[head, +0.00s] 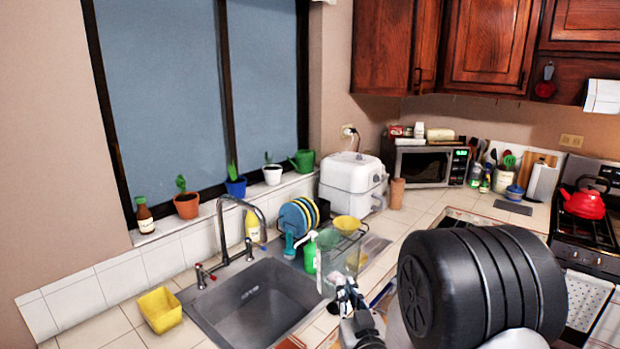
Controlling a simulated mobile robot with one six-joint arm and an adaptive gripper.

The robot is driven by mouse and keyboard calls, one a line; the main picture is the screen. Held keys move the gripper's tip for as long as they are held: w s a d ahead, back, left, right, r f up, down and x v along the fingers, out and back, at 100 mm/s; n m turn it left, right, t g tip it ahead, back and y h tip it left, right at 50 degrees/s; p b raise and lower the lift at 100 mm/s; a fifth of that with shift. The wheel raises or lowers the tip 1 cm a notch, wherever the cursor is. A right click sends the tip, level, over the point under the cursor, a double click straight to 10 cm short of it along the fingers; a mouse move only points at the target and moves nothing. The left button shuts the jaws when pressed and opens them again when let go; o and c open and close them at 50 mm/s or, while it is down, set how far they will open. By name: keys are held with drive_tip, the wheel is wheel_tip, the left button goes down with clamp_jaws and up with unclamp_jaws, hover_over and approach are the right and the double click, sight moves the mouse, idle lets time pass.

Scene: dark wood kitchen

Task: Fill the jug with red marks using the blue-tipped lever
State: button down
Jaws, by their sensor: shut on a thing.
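A clear, faintly green jug (333,266) is at the right edge of the sink, in front of the dish rack; red marks on it are too small to make out. My gripper (348,296) is shut at the jug's near right side and appears to hold it; the exact contact is partly hidden. The grey tap (246,204) arches over the sink. A lever with a reddish tip (200,272) stands left of its base. Another lever (249,254) stands to the right, its tip colour unclear.
The sink basin (262,305) looks empty. A yellow tub (160,310) sits to its left. A green spray bottle (310,256), dish rack (352,246) with plates and yellow bottle (252,225) crowd the far right side. My black arm covers the right foreground.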

drive_tip(key=d+m+h, duration=0.2)
drive_tip(key=d, duration=0.4)
drive_tip(key=shift+s+r+h, duration=0.25)
drive_tip(key=shift+h, duration=0.15)
drive_tip(key=shift+a, duration=0.1)
